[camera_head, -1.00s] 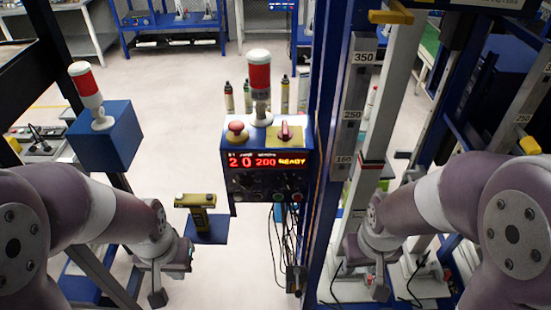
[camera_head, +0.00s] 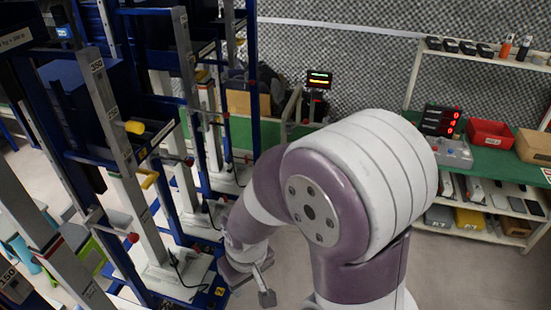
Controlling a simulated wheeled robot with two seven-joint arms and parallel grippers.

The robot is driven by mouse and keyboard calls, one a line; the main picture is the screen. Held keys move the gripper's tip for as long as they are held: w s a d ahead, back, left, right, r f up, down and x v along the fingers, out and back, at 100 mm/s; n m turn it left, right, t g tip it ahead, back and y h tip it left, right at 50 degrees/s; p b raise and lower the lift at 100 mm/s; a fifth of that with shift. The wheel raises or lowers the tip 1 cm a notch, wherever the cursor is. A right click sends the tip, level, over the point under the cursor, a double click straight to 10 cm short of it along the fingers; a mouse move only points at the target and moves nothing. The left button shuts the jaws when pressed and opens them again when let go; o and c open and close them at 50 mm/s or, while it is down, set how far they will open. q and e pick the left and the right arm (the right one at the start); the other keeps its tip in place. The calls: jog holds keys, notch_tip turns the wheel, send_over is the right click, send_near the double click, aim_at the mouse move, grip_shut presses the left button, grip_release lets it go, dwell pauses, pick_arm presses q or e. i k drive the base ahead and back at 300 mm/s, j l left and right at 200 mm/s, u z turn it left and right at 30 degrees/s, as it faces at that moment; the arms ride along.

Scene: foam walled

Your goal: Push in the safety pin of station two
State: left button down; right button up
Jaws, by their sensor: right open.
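My right gripper (camera_head: 252,284) is open and empty, low in the middle of the head view, in front of the row of blue-framed stations. A yellow tag marked 2 (camera_head: 219,291) lies on a station base just left of it. Yellow handles (camera_head: 134,127) and (camera_head: 149,178) stick out from the grey posts at the left. Red knobs (camera_head: 131,237) and (camera_head: 189,161) show on the same frames. I cannot tell which of these is the safety pin of station two. The gripper is apart from all of them. My left gripper is out of view.
A green-topped bench (camera_head: 495,165) with a red bin (camera_head: 490,134), a scale with a red display (camera_head: 440,121) and lower shelves stands at the right. A small display (camera_head: 319,79) stands at the back. Grey floor is open between the stations and the bench.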

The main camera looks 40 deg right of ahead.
aim_at(189, 163)
jog(key=z, duration=0.65)
jog(key=i+l+z, duration=0.15)
jog(key=i+l, duration=0.25)
jog(key=l, duration=0.15)
jog(key=i+l+z, duration=0.15)
jog(key=i+l, duration=0.25)
jog(key=l, duration=0.1)
